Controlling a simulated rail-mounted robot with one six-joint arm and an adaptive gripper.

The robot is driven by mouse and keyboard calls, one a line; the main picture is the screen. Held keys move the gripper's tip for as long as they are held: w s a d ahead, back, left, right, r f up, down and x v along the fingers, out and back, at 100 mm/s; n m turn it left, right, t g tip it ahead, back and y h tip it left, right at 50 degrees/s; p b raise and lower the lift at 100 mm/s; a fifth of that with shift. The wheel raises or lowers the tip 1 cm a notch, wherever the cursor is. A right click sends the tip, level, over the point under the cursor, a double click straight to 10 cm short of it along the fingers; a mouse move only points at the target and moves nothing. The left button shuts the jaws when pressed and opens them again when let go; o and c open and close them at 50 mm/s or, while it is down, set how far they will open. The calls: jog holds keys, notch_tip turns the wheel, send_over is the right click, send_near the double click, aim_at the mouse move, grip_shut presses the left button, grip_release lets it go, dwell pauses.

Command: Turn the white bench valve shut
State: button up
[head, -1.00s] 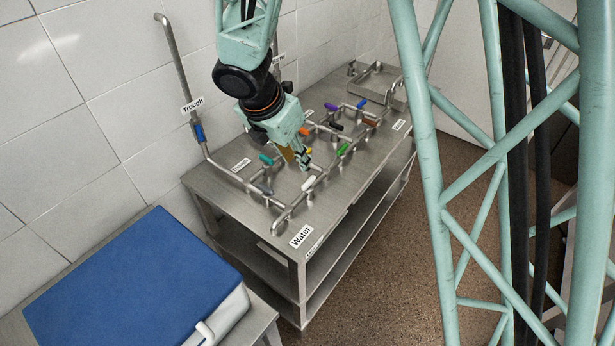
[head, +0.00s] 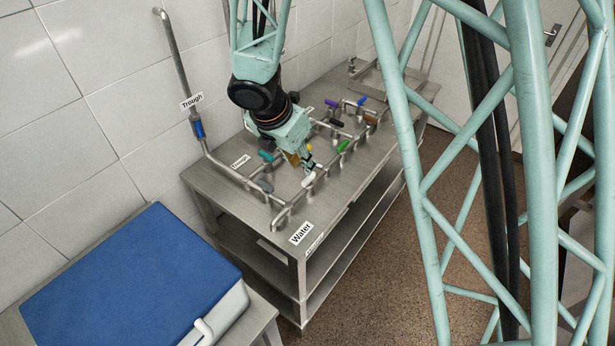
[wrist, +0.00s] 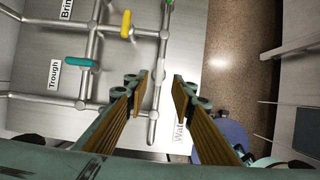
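The white bench valve (head: 309,180) is a small white handle on the pipework near the front of the steel bench (head: 345,185), behind the "Water" label. My gripper (head: 306,168) points down right at this handle in the head view; whether it touches cannot be told.
Blue, purple, black and brown handles stand farther back. A blue-topped box (head: 135,275) is at front left.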

aim_at(307, 178)
jog(key=shift+b+x, duration=1.1)
jog(key=shift+x, duration=3.15)
jog(key=shift+c, duration=0.3)
jog(key=shift+r, duration=0.1)
grip_shut()
